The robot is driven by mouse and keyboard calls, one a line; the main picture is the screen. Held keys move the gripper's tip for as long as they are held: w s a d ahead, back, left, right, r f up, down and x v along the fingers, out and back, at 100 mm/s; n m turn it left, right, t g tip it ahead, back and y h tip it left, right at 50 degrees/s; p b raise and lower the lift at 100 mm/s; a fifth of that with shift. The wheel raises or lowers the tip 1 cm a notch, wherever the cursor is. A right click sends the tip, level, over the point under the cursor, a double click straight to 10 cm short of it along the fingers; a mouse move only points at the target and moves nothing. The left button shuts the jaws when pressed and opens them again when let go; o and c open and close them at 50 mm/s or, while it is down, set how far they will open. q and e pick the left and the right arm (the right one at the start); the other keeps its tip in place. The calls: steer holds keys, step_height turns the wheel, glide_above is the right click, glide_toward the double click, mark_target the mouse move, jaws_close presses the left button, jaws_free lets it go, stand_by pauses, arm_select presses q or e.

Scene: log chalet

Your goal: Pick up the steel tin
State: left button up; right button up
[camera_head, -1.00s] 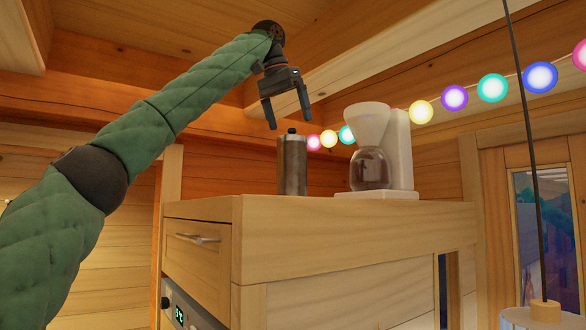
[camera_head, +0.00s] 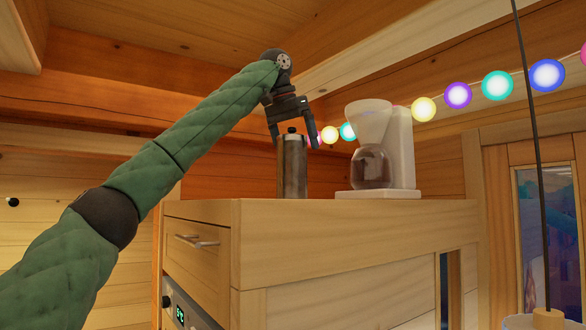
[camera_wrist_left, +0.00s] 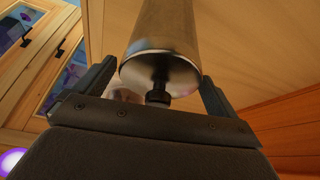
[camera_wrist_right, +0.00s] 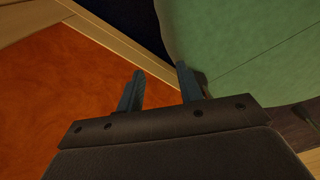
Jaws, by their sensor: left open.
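The steel tin (camera_head: 292,170) is a tall brushed-metal cylinder with a black knob on top. It stands upright on the wooden cabinet top. My left gripper (camera_head: 294,138) points down over it from above, open, with its fingers on either side of the tin's top. In the left wrist view the tin (camera_wrist_left: 165,40) shows with its knob between the open fingers of the gripper (camera_wrist_left: 157,85); I cannot tell whether they touch it. My right gripper (camera_wrist_right: 160,85) shows only in the right wrist view, with its two fingers apart and nothing visible between them.
A white coffee maker (camera_head: 398,150) with a glass carafe stands just right of the tin. The cabinet (camera_head: 350,230) has a drawer at its left front. A string of coloured lights (camera_head: 458,95) hangs behind. A green surface (camera_wrist_right: 250,50) is close to my right gripper.

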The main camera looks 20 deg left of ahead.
arm_select(q)
steer(key=shift+s+r, duration=0.2)
steer(key=shift+s, duration=0.25)
steer(key=c, duration=0.6)
steer(key=shift+w, duration=0.1)
steer(key=c, duration=1)
steer(key=shift+o, duration=0.2)
